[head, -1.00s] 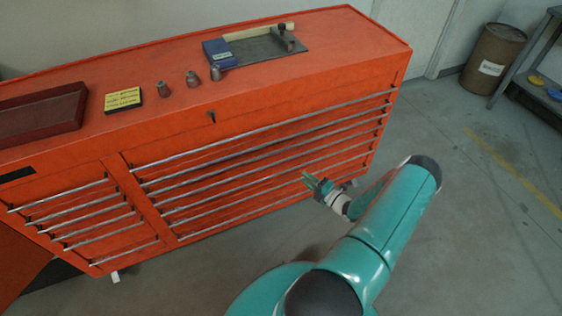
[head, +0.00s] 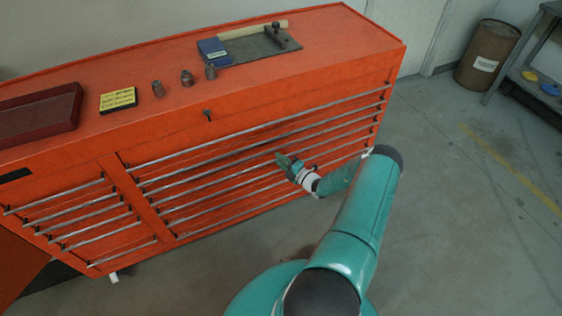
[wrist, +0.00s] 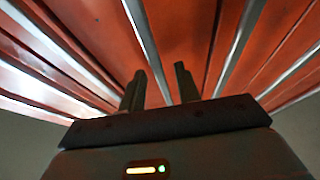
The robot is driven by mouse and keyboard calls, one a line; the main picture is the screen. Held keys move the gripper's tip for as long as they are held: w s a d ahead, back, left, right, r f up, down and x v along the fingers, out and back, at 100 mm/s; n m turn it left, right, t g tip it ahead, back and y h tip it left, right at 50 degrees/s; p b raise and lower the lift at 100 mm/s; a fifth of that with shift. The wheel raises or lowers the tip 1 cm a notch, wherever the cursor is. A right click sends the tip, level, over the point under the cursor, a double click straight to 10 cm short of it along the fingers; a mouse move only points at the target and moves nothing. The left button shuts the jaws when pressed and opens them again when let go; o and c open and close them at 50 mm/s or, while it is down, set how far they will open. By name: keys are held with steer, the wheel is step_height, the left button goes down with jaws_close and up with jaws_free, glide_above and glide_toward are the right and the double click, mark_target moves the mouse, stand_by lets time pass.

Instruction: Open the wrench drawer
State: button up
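The orange tool chest (head: 290,75) stands in front of me with all its drawers closed. Its wide right-hand bank has several drawers with long silver handle bars (head: 250,147). No label shows which one is the wrench drawer. My gripper (head: 281,157) is in front of the middle of this bank, close to the handles. In the wrist view my gripper (wrist: 160,85) has its two dark fingers apart with nothing between them. A silver handle bar (wrist: 147,40) runs just beyond the fingertips, between and left of them. I cannot tell whether the fingers touch it.
On the chest top are a dark red case (head: 38,115), a yellow-black box (head: 118,99), several small sockets, a blue box (head: 213,51) and a grey plate. A narrower drawer bank (head: 75,212) is at left. A barrel (head: 487,55) stands far right.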

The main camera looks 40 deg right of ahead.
jaws_close()
steer(key=shift+s, duration=0.1)
steer(key=s+a, duration=0.3)
steer(key=s, duration=0.6)
steer(key=s+a, duration=0.2)
steer(key=s, duration=0.8)
steer(key=s+a, duration=0.3)
steer(key=s, duration=0.6)
steer(key=shift+s+a, duration=0.25)
steer(key=shift+a, duration=0.05)
jaws_free()
